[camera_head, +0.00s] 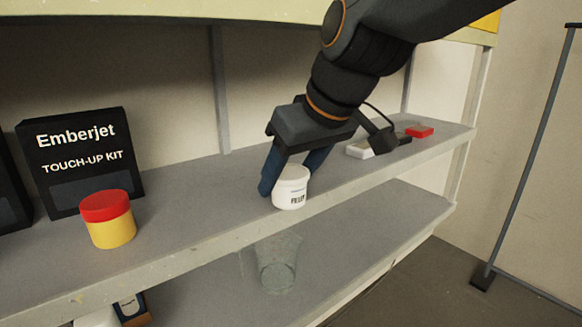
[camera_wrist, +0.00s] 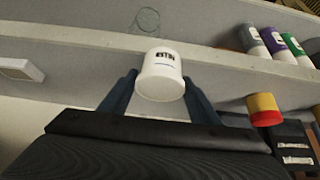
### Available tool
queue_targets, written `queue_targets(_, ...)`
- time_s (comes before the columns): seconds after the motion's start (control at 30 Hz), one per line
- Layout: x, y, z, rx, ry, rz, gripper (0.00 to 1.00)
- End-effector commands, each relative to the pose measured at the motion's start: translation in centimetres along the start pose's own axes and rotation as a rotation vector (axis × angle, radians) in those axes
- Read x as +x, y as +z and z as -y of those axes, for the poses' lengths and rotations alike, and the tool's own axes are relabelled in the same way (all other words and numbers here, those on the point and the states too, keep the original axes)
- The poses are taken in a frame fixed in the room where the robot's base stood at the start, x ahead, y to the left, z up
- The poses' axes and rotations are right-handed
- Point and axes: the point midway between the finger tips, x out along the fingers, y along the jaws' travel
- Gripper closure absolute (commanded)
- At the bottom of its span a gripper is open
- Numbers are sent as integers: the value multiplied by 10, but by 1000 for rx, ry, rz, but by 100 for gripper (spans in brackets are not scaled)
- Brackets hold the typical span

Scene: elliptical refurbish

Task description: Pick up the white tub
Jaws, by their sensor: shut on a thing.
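The white tub (camera_head: 291,189) is upright on or just above the front part of the upper shelf in the head view; I cannot tell whether it touches the shelf. Dark print shows on its side. My gripper (camera_head: 290,178) reaches down from above with its blue fingers on either side of the tub, shut on it. The wrist view also shows the tub (camera_wrist: 161,74) between the two fingers (camera_wrist: 160,92). Part of the tub's far side is hidden by the gripper.
A yellow jar with a red lid (camera_head: 109,219) stands left, before a black Emberjet box (camera_head: 76,158). White and red items (camera_head: 419,131) lie right behind my gripper. The upper shelf between jar and tub is clear.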

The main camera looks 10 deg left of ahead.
Motion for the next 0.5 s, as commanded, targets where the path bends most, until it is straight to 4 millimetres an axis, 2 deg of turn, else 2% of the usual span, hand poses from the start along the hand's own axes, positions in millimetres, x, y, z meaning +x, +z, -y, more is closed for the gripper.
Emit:
queue_targets(0.17, -15, 22, 22, -4, 0, -5, 75)
queue_targets(0.5, -25, 34, 35, 0, 0, 0, 75)
